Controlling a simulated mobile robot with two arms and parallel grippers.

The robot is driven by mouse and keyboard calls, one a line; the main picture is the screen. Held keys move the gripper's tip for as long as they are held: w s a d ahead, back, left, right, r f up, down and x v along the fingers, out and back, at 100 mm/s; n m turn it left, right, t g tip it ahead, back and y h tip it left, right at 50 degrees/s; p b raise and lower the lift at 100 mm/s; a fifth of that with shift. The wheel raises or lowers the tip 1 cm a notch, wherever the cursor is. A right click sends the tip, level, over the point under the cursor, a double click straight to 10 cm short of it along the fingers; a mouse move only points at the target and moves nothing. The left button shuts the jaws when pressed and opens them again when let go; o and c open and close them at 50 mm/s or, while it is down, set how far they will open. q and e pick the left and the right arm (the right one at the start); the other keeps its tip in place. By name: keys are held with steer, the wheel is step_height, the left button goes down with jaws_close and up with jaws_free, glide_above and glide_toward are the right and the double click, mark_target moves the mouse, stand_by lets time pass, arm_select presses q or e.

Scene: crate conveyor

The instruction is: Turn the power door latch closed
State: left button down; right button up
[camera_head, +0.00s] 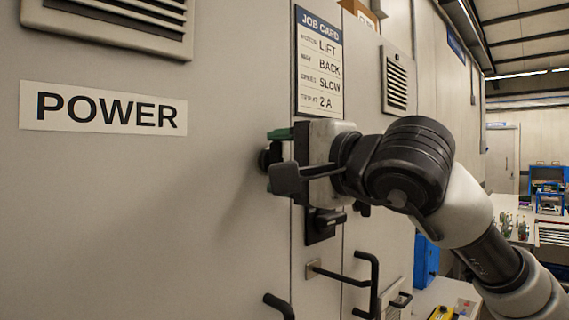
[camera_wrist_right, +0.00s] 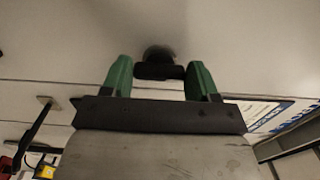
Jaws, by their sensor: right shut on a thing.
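The power door (camera_head: 140,220) is a large grey panel with a white POWER label (camera_head: 106,110). At its right edge sits the black latch (camera_head: 265,159), mostly hidden by my right gripper in the head view. My right gripper (camera_head: 277,150) has green fingers and points at the door. In the right wrist view, the latch (camera_wrist_right: 158,69) is a dark bar on a round base between the fingertips of my right gripper (camera_wrist_right: 159,76), which is shut on it. The latch's exact angle is hard to tell. My left gripper is not in view.
A job card (camera_head: 318,60) hangs above my right gripper. Below it are a black rotary switch (camera_head: 326,222) and a black bar handle (camera_head: 365,285). Another black handle (camera_head: 278,305) is at the bottom edge. A workbench (camera_head: 515,225) stands far right.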

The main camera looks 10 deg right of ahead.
stand_by(0.3)
steer(key=o, duration=0.9)
steer(key=shift+s, duration=0.1)
steer(key=b+v, duration=0.2)
steer(key=v, duration=0.8)
steer(key=shift+s+d, duration=0.25)
steer(key=shift+s, duration=0.05)
steer(key=shift+f, duration=0.1)
